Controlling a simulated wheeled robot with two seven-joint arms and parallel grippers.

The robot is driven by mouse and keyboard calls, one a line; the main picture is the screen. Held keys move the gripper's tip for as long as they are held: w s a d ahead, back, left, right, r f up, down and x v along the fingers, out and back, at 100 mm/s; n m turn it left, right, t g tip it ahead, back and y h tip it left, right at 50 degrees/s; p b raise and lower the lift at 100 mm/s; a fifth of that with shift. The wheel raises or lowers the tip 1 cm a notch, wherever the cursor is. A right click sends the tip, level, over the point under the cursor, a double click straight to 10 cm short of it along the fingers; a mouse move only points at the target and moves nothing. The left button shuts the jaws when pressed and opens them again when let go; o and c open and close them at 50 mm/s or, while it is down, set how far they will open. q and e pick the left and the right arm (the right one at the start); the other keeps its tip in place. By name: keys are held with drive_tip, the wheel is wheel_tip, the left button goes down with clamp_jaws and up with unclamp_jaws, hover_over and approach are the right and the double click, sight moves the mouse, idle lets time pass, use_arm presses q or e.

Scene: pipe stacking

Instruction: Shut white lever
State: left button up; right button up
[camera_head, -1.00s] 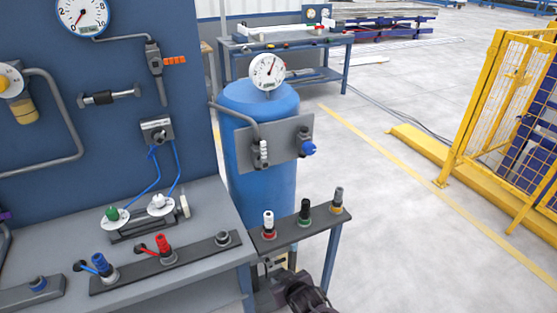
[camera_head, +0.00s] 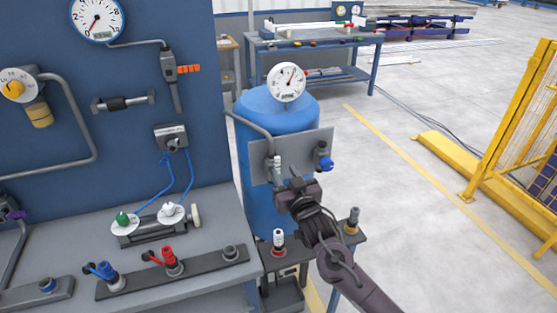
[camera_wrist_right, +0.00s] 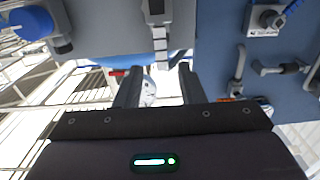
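The white lever (camera_head: 277,166) stands upright on a valve on the grey plate in front of the blue tank. It also shows in the right wrist view (camera_wrist_right: 160,42), above and between the fingertips. My right gripper (camera_head: 288,180) is just in front of the plate, slightly below and right of the lever. In the right wrist view its two fingers (camera_wrist_right: 158,75) are spread with a gap between them and hold nothing. Whether a finger touches the lever cannot be told. My left gripper is not in view.
A blue-handled valve (camera_head: 325,162) sits on the plate right of the lever. A round gauge (camera_head: 286,82) tops the blue tank (camera_head: 262,110). Below, a small shelf carries a white-topped fitting (camera_head: 278,240) and a yellow-based one (camera_head: 351,220). The workbench (camera_head: 205,220) stands left; open floor lies right.

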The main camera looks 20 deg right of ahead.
sight(278, 163)
drive_tip(key=w, duration=0.2)
drive_tip(key=w+p, duration=0.1)
drive_tip(key=w, duration=0.2)
drive_tip(key=shift+a+r, duration=0.15)
drive_tip(key=shift+a, duration=0.05)
drive_tip(key=shift+w, duration=0.6)
clamp_jaws()
